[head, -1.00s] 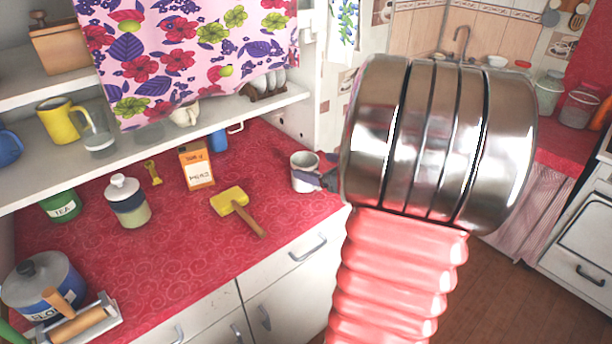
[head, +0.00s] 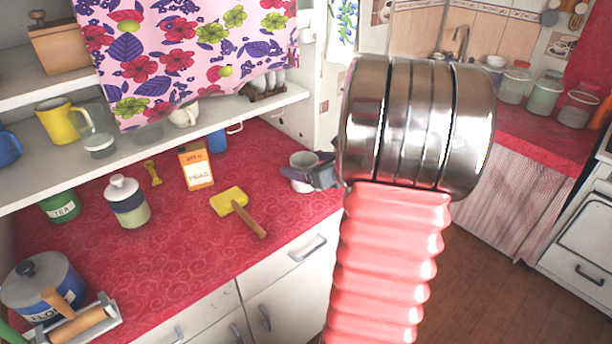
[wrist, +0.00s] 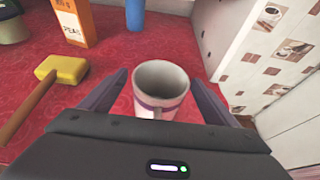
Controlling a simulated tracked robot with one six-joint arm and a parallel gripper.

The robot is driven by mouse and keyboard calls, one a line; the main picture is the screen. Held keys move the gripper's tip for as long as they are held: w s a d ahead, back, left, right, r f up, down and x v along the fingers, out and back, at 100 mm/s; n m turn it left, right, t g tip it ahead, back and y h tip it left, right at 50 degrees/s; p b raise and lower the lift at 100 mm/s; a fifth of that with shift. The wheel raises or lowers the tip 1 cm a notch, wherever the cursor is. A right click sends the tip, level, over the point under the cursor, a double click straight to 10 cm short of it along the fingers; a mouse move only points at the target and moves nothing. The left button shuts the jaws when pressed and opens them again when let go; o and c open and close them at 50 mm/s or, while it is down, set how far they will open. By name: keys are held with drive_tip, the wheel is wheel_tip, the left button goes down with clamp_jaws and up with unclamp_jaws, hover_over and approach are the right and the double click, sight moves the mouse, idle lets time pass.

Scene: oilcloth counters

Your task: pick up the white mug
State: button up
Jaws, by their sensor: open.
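The white mug (head: 303,164) stands upright on the red counter near its right end. In the wrist view the mug (wrist: 160,92) shows its open rim and a dark band, and sits between the two fingers of my gripper (wrist: 157,90). The fingers are open, one on each side, with gaps between them and the mug.
A yellow-headed mallet (head: 229,200) lies left of the mug. A white jar (head: 127,203) is further left. A tiled wall (wrist: 275,60) rises close on the right.

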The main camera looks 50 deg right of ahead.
drive_tip(key=shift+c, duration=0.4)
drive_tip(key=c, duration=1.3)
drive_tip(key=shift+r, duration=0.15)
wheel_tip(320, 180, up, 10)
drive_tip(key=shift+f, duration=0.1)
idle(0.5)
